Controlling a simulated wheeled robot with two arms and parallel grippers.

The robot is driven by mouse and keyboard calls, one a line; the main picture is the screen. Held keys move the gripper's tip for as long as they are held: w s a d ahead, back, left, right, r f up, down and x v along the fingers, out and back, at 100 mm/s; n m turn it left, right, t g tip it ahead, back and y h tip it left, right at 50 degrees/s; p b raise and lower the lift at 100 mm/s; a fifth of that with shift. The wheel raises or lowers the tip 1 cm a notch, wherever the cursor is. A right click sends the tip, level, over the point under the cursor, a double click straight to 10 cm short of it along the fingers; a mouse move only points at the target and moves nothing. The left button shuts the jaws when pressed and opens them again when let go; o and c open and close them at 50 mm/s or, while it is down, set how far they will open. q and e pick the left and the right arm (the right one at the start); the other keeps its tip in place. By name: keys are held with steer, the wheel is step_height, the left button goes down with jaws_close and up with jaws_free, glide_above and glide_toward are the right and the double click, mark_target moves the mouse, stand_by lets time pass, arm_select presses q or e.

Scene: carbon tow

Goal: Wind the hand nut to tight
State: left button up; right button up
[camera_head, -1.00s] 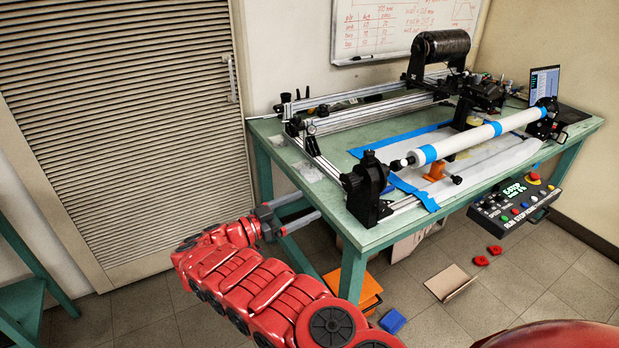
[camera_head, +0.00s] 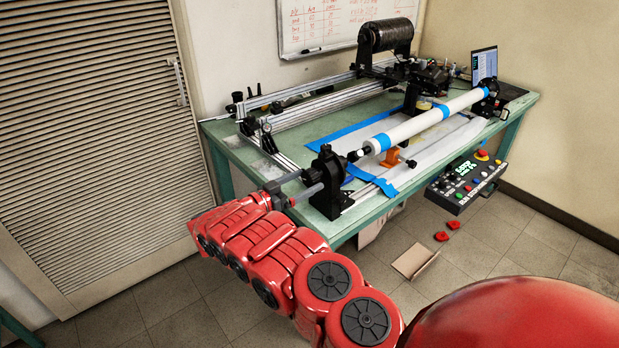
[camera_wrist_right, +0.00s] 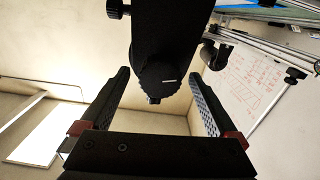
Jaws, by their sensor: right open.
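The hand nut (camera_head: 311,174) is a dark knob on the near-left face of the black end stand (camera_head: 331,190) that carries the white tube (camera_head: 430,119). In the right wrist view the black ribbed nut (camera_wrist_right: 158,78) shows between my finger lines, with its stand above it. My right gripper (camera_head: 305,184) is open at the nut, its fingers pointing at the stand. In the wrist view the two fingers (camera_wrist_right: 159,88) lie on either side of the nut, with visible gaps. Whether the nut lies deep between them is hard to tell. My left gripper is out of view.
The green table (camera_head: 222,140) carries rails and a black spool (camera_head: 386,35). A control box (camera_head: 466,184) hangs at the table's right front. Red pieces (camera_head: 441,236) and a cardboard sheet (camera_head: 415,263) lie on the floor. Floor to the left is clear.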

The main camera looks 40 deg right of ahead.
steer(key=shift+w+d, duration=0.1)
steer(key=shift+d, duration=1)
